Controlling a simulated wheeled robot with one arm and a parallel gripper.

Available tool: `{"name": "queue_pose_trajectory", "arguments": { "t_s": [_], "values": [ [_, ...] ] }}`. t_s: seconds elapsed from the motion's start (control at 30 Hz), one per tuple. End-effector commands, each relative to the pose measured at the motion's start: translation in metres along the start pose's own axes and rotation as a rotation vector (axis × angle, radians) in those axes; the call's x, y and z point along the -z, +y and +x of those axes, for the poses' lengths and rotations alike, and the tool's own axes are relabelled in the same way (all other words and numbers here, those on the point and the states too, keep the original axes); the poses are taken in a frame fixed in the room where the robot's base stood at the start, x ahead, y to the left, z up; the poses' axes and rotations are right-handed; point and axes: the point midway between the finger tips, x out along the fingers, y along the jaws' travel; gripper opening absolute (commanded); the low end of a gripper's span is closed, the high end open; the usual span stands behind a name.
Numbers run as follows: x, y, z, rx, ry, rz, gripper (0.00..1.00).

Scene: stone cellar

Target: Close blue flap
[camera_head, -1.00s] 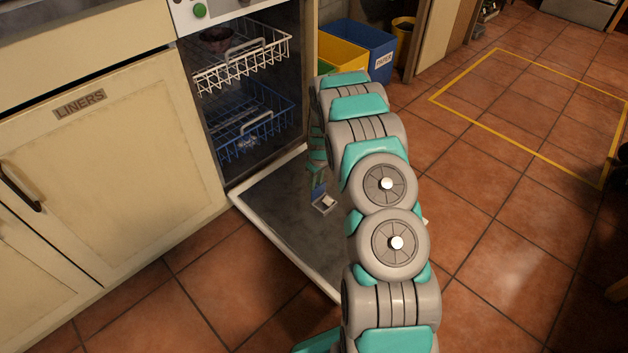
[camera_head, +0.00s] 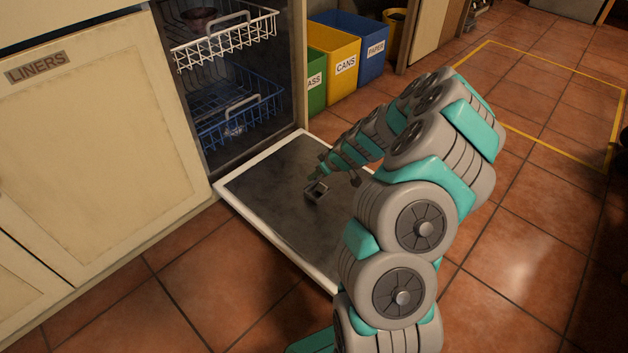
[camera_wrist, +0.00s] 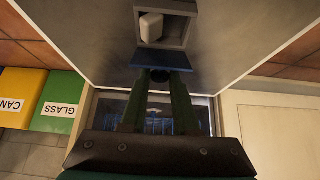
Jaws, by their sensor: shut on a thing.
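The blue flap (camera_wrist: 161,60) stands open at the edge of a small square dispenser cup (camera_wrist: 190,28) on the inner face of the lowered dishwasher door (camera_head: 262,187). A white block (camera_wrist: 151,27) sits in the cup. My gripper (camera_wrist: 160,76) is at the flap, its two green fingers reaching it from below in the wrist view, and it is shut on the flap. The fingertips are partly hidden behind the flap. In the head view the cup (camera_head: 316,193) shows just below my gripper (camera_head: 318,178); the flap is too small to make out there.
The blue lower rack (camera_head: 235,115) and white upper rack (camera_head: 225,45) are inside the dishwasher. Green (camera_head: 316,85), yellow (camera_head: 340,65) and blue (camera_head: 372,50) bins stand beyond the door. A cream cabinet (camera_head: 105,140) is at left. Tiled floor is open at right.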

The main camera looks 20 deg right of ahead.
Motion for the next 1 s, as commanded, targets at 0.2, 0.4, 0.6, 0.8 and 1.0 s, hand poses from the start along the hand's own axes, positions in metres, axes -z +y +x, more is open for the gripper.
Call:
{"name": "queue_pose_trajectory", "arguments": {
  "t_s": [0.2,0.4,0.6,0.8,1.0],
  "values": [
    [-0.01,-0.003,0.002,0.007,0.099,0.004,0.0],
    [-0.014,-0.002,-0.001,0.005,0.16,0.003,0.0],
    [-0.016,-0.001,-0.002,0.004,0.191,0.001,0.0],
    [-0.016,-0.001,-0.002,0.003,0.201,0.002,0.0],
    [-0.016,-0.001,-0.002,0.003,0.201,0.001,0.0]
  ]
}}
